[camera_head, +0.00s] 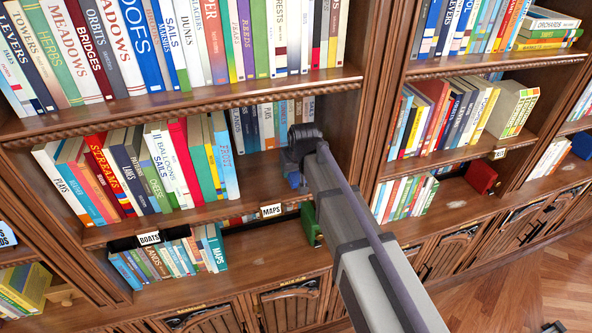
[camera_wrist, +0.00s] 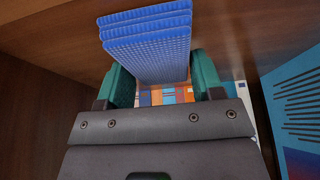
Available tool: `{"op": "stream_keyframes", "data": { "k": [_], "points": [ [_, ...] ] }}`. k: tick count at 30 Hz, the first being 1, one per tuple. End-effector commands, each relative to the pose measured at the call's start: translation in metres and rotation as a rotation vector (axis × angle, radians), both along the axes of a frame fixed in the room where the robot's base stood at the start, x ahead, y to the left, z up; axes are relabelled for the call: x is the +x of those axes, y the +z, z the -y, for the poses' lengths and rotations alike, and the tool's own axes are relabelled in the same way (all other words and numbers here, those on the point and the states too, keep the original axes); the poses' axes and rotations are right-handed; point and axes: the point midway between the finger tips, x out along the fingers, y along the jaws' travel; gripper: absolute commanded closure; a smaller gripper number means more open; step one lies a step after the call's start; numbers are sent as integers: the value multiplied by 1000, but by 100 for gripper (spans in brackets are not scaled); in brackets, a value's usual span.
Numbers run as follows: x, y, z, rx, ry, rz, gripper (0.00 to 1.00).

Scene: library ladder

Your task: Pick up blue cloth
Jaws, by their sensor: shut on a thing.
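The blue cloth (camera_wrist: 148,42) is a folded, textured stack in the wrist view, between the two green fingers of my gripper (camera_wrist: 158,80). My gripper is shut on it. In the head view only a small bit of the blue cloth (camera_head: 294,179) shows below the dark wrist of my gripper (camera_head: 293,184), inside the shelf bay right of a row of books. My arm hides most of the cloth there. I cannot tell whether the cloth touches the shelf board.
A row of books (camera_head: 140,168) fills the left of this bay, ending in a light blue book (camera_head: 224,155) close to my gripper. The upright (camera_head: 362,130) stands to the right. A shelf board (camera_head: 190,98) runs above. A green box (camera_head: 312,224) sits one shelf below.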

Motion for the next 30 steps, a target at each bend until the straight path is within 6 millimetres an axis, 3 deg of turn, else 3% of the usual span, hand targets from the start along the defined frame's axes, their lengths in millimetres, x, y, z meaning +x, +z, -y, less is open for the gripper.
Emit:
{"op": "stream_keyframes", "data": {
  "k": [9,10,17,24,30],
  "points": [
    [0,41,0,0,0,0,66],
    [-6,38,2,0,0,0,66],
    [-64,32,22,0,-1,0,66],
    [-143,32,50,0,-1,0,66],
    [-170,32,60,0,0,0,66]
  ]
}}
